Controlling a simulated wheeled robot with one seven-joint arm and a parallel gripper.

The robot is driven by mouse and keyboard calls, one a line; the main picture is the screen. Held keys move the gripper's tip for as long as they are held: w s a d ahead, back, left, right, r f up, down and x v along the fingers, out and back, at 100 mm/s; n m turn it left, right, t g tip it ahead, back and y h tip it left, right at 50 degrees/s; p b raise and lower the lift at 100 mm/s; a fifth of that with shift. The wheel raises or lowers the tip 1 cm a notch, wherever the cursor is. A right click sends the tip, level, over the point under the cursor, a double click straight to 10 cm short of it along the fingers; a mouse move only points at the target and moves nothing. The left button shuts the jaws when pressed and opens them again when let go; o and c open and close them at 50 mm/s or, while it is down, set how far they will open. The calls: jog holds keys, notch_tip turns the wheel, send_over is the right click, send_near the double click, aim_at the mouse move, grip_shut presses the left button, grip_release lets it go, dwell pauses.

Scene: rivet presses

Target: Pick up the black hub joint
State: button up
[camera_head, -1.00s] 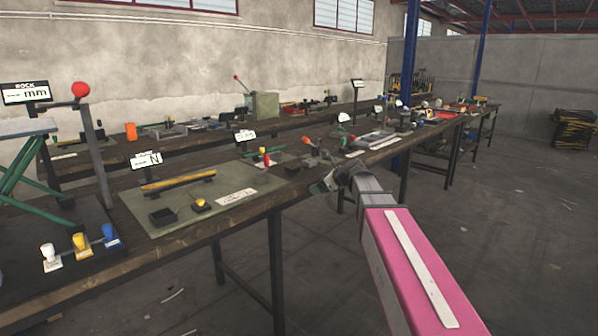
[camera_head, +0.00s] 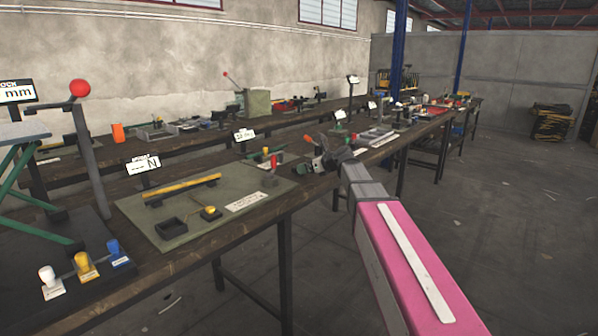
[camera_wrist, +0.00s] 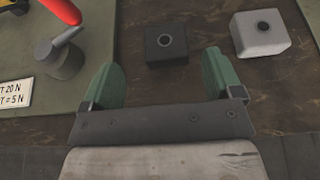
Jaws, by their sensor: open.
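The black hub joint (camera_wrist: 166,46) is a small dark block with a round ringed hole on top. It lies on the brown wooden table near the top middle of the wrist view. My gripper (camera_wrist: 161,76) is open and empty, its two green fingers apart. The block sits just beyond the fingertips, between them from side to side. In the head view my gripper (camera_head: 330,160) is over the table's front edge, right of the green mat. I cannot make out the black block in that view.
A pale grey block (camera_wrist: 261,34) with a dark hole lies right of the black one. A grey cylinder (camera_wrist: 60,52) with a lever and a red handle (camera_wrist: 64,11) stands on the mat to the left. A green mat (camera_head: 180,228) holds a yellow bar (camera_head: 183,190).

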jog(key=x, duration=0.7)
jog(key=shift+w+r, duration=0.1)
jog(key=shift+w, duration=0.25)
jog(key=shift+d, duration=0.1)
jog(key=c, duration=1)
